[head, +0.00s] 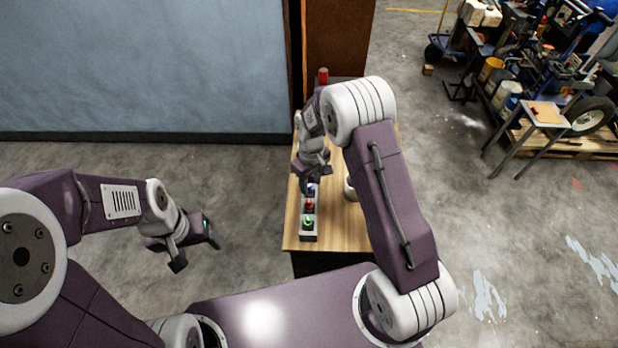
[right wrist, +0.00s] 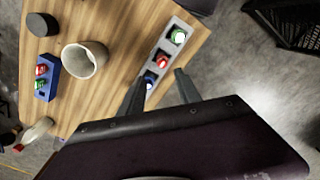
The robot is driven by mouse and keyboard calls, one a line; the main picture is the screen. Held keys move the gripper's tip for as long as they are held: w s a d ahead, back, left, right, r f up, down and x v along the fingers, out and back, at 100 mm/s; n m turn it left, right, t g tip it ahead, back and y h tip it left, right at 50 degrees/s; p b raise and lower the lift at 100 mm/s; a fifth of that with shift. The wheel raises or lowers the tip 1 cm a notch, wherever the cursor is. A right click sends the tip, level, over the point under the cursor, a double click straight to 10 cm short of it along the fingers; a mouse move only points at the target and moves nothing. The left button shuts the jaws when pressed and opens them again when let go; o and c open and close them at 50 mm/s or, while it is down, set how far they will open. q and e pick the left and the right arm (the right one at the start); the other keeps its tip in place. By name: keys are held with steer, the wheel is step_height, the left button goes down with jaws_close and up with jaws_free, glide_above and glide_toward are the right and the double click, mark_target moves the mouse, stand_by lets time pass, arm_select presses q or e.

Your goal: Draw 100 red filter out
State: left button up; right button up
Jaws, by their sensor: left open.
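A grey rack (head: 308,237) sits near the front left edge of the wooden table. In the head view the red piece (head: 309,204) is behind the green one (head: 308,223). My right gripper (right wrist: 157,84) is open over the blue end of the rack; I cannot tell whether it touches anything. My left gripper (head: 196,250) is open and empty, left of the table. No "100" marking is readable.
A blue rack (right wrist: 46,90) with a red and a green piece, a pale cup (right wrist: 85,60) and a dark cylinder (right wrist: 42,25) also stand on the table (head: 340,235). A red cylinder (head: 323,76) is at the far end. A cluttered pallet is at the upper right.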

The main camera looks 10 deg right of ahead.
mark_target(309, 201)
steer(key=shift+w+a+f+b, duration=0.1)
steer(key=shift+a+f+b, duration=0.2)
steer(key=shift+f+b, duration=0.25)
steer(key=shift+w+a+f+b, duration=0.1)
steer(key=shift+a+f+b, duration=0.25)
steer(key=shift+f, duration=0.25)
steer(key=f+b, duration=0.1)
steer(key=f, duration=0.1)
steer(key=f+b, duration=0.4)
steer(key=f, duration=0.1)
steer(key=shift+s+d, duration=0.1)
steer(key=shift+d, duration=0.2)
steer(key=shift+a+f+b, duration=0.1)
steer(key=shift+f+b, duration=0.3)
steer(key=shift+b, duration=0.05)
arm_select(q)
step_height(309, 201, down, 8)
steer(key=shift+w+a, duration=0.15)
steer(key=shift+a, duration=0.25)
steer(key=shift+d, duration=0.1)
steer(key=shift+r, duration=0.1)
